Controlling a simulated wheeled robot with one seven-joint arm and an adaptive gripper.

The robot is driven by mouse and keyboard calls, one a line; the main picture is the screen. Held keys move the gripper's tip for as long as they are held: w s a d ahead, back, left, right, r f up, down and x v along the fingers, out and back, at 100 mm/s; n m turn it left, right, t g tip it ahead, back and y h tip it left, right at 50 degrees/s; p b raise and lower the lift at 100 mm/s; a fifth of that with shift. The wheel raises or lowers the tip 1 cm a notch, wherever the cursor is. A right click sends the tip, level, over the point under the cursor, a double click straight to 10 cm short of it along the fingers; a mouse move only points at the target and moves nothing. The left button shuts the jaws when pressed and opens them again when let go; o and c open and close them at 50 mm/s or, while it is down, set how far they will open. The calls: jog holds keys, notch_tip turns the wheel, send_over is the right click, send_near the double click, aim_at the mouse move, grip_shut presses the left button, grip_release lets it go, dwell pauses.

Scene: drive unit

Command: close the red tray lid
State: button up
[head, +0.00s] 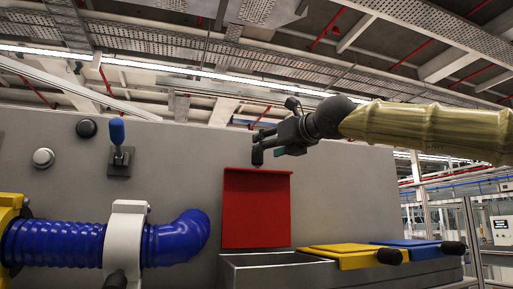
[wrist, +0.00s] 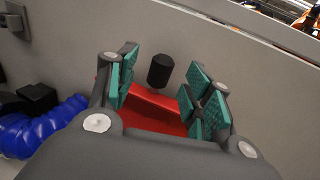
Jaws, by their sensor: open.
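The red tray lid (head: 256,212) stands raised, nearly upright, behind an open grey tray (head: 275,259) in the head view. Its upper part also shows in the wrist view (wrist: 152,112). A black knob (wrist: 160,70) shows in the wrist view just beyond the lid's top edge, between the lines of my fingers. My gripper (head: 272,148) is above the lid's top edge, close to the knob. It is open, with green pads on both sides and nothing held between them. Whether a finger touches the knob I cannot tell.
Yellow (head: 350,257) and blue (head: 408,243) lids with black knobs lie flat to the right. A blue hose (head: 55,243) and white clamp (head: 125,235) are at the left. A blue-tipped lever (head: 117,132) is on the grey panel (head: 180,150) behind.

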aim_at(258, 165)
jog(key=x, duration=0.2)
jog(key=p+x, duration=0.1)
jog(key=x, duration=0.1)
jog(key=d+x, duration=0.1)
jog(key=shift+w+a+f, duration=0.25)
jog(key=shift+w+f, duration=0.1)
jog(key=shift+w, duration=0.3)
jog(key=shift+a+r+p, duration=0.25)
jog(key=shift+a+p, duration=0.15)
jog(key=shift+p, duration=0.1)
jog(key=shift+a, duration=0.15)
jog(key=shift+w+f, duration=0.3)
jog(key=shift+w, duration=0.3)
jog(key=shift+s+r, duration=0.15)
jog(key=shift+s, duration=0.1)
jog(key=shift+c, duration=1.4)
grip_shut()
jog(key=shift+a, duration=0.1)
